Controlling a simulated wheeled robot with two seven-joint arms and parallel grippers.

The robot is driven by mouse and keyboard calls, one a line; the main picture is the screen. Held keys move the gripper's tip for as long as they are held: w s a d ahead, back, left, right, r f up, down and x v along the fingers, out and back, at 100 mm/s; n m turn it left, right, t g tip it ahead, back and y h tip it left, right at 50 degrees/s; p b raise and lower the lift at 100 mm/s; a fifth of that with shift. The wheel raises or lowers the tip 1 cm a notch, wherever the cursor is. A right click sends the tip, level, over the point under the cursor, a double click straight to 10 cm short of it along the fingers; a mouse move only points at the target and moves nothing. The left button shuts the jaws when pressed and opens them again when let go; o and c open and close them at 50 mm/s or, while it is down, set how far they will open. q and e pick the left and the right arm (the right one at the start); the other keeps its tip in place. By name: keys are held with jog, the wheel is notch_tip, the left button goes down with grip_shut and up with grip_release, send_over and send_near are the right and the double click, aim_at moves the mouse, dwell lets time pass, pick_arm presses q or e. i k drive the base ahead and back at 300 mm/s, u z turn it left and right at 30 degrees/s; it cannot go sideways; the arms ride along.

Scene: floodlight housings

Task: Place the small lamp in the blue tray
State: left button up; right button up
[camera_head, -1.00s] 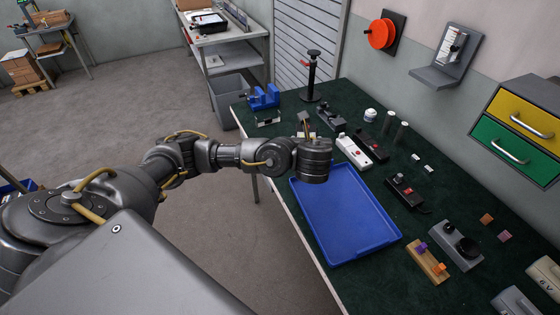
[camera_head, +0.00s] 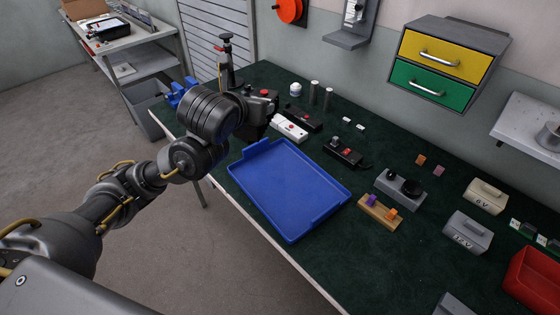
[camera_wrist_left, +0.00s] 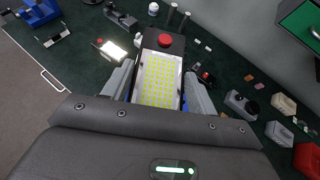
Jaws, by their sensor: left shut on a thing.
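My left gripper (camera_wrist_left: 158,80) is shut on a lamp (camera_wrist_left: 160,75), a dark box with a grid of yellow-white LEDs and a red button on top. In the head view the lamp (camera_head: 262,99) shows beyond my dark wrist, above the back end of the table; my fingers are mostly hidden there. The blue tray (camera_head: 290,190) lies empty and flat on the green table top, to the right of and nearer than the lamp. Only a blue sliver shows beside the lamp in the left wrist view. My right gripper is not in view.
A white box with a red button (camera_head: 290,127) and a black switch box (camera_head: 343,151) lie beyond the tray. A wooden block (camera_head: 380,212) stands close to its right. A bright panel (camera_wrist_left: 112,48) lies left of the lamp in the wrist view. Drawers (camera_head: 440,68) hang on the wall.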

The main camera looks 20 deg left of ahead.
aim_at(295, 173)
jog(key=z, duration=3.4)
jog(key=k, duration=1.6)
jog(key=u, duration=1.95)
